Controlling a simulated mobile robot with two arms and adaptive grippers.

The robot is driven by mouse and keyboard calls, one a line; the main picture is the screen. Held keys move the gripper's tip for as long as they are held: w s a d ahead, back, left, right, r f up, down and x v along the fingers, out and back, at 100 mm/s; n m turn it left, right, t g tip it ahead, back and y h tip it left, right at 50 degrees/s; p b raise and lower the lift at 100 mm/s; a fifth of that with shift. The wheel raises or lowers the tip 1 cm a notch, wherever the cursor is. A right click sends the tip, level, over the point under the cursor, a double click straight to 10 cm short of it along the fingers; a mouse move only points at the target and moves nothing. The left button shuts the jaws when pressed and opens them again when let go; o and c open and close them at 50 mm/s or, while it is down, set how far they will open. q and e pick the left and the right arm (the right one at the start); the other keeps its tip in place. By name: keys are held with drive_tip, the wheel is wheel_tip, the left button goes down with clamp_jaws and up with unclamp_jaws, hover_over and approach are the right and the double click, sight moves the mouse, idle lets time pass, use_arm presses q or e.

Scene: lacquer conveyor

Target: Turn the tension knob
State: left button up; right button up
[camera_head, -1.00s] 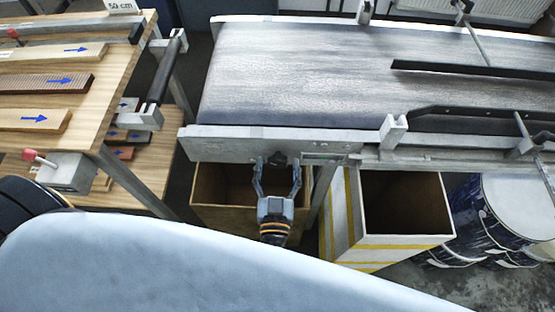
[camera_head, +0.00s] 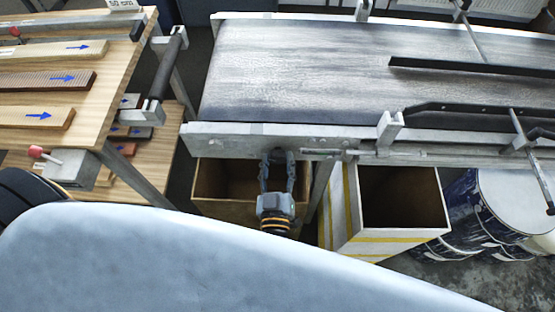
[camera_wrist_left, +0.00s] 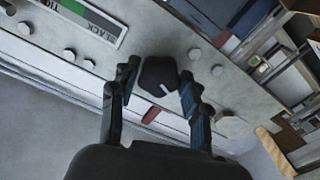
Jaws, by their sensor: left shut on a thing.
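The tension knob (camera_wrist_left: 158,74) is black with a white pointer line and sits on the pale front rail of the conveyor (camera_head: 235,137). In the left wrist view it stands between the two fingers of my left gripper (camera_wrist_left: 157,84). In the head view my left gripper (camera_head: 277,160) reaches up to the rail, its fingers close together at the knob. It is shut on the knob, and the fingers hide most of it there. A gauge label (camera_wrist_left: 92,22) with a green band and the word SLACK is beside the knob. My right gripper is not in view.
An open wooden box (camera_head: 212,206) stands below the rail around my gripper. A yellow-striped box (camera_head: 395,240) and blue-and-white drums (camera_head: 515,205) stand to the right. A wooden table (camera_head: 95,105) with arrow-marked boards is at the left. Bolt heads (camera_wrist_left: 194,54) dot the rail.

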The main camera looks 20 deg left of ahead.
use_arm(q)
drive_tip(key=shift+n, duration=0.3)
drive_tip(key=o, duration=1.1)
drive_tip(key=shift+o, duration=0.2)
drive_tip(key=v, duration=0.7)
drive_tip(key=shift+s, duration=0.2)
drive_tip(key=shift+d, duration=0.1)
